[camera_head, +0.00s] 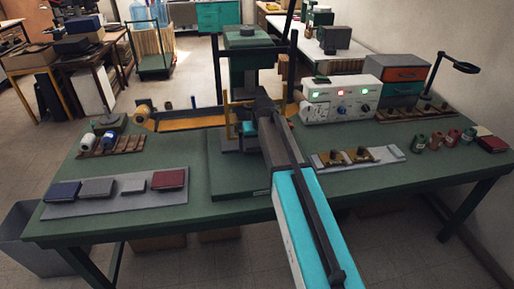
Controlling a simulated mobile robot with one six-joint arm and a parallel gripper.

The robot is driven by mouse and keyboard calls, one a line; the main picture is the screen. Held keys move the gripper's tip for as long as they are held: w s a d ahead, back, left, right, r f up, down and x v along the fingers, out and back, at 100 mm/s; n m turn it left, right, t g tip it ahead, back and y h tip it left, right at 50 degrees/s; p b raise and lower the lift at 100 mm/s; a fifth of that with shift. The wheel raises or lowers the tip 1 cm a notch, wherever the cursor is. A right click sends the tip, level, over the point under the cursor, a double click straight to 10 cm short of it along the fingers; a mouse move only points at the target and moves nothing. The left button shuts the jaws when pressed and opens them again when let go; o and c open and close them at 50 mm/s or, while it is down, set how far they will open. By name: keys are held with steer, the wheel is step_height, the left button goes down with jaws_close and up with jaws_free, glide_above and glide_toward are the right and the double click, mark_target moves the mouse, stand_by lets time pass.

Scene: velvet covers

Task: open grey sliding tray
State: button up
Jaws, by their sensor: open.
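My gripper (262,104) is in front of the green press (246,62) at the table's middle, at the end of my arm, which crosses the view from the bottom. Its jaws are open; the fingertips are small and hard to make out against the press. A dark grey block (228,143) sits low in the press, on a green base (225,184), partly hidden by my arm. I cannot tell for sure whether it is the grey sliding tray. A flat light grey tray (393,151) with brass pieces lies to the right of my arm.
A grey board (62,208) with red and grey covers lies at the left front. A white control box (341,100) with lit lamps and a cabinet (397,76) with orange and teal drawers stand at the back right. The right front tabletop is clear.

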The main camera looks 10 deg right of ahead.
steer(key=shift+x, duration=1.35)
